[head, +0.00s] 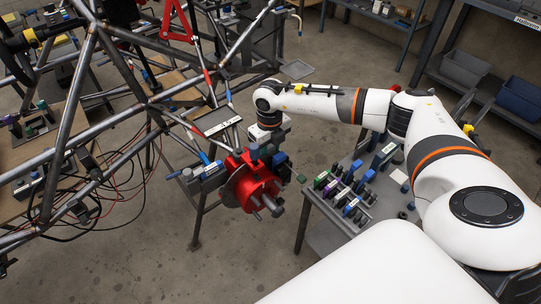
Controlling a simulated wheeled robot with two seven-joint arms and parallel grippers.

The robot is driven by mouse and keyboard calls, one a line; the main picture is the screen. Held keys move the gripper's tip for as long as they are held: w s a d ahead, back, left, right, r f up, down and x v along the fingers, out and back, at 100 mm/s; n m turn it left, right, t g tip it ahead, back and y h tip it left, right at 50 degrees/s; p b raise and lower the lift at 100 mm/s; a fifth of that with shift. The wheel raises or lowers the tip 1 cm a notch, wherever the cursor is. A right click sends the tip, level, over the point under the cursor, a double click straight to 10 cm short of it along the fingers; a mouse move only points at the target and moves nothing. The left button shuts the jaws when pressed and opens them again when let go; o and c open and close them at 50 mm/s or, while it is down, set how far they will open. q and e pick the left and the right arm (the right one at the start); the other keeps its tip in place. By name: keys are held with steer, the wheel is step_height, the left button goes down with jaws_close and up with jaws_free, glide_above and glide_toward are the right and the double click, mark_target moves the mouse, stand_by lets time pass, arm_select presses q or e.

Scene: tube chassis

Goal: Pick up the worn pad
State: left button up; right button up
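A red brake caliper (253,181) sits over a round grey disc at the corner of the tube chassis. I cannot pick out the worn pad; dark blocks sit at the caliper's top, beside my gripper. My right gripper (266,151) points down just above the caliper, its wrist coming in from the right. Its fingertips blend with the dark blocks there, so I cannot tell whether it is open or holds anything. My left gripper is not in view.
A tube chassis (66,133) fills the left side, with loose cables below. A grey cart (330,212) at right holds a rack of several small coloured blocks. Shelving with grey and blue bins (521,97) stands at far right. Concrete floor (240,262) is clear in front.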

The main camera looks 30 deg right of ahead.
steer(key=c, duration=0.4)
steer(key=shift+r, duration=0.15)
step_height(320, 180, up, 18)
steer(key=p, duration=1.2)
steer(key=shift+f, duration=0.2)
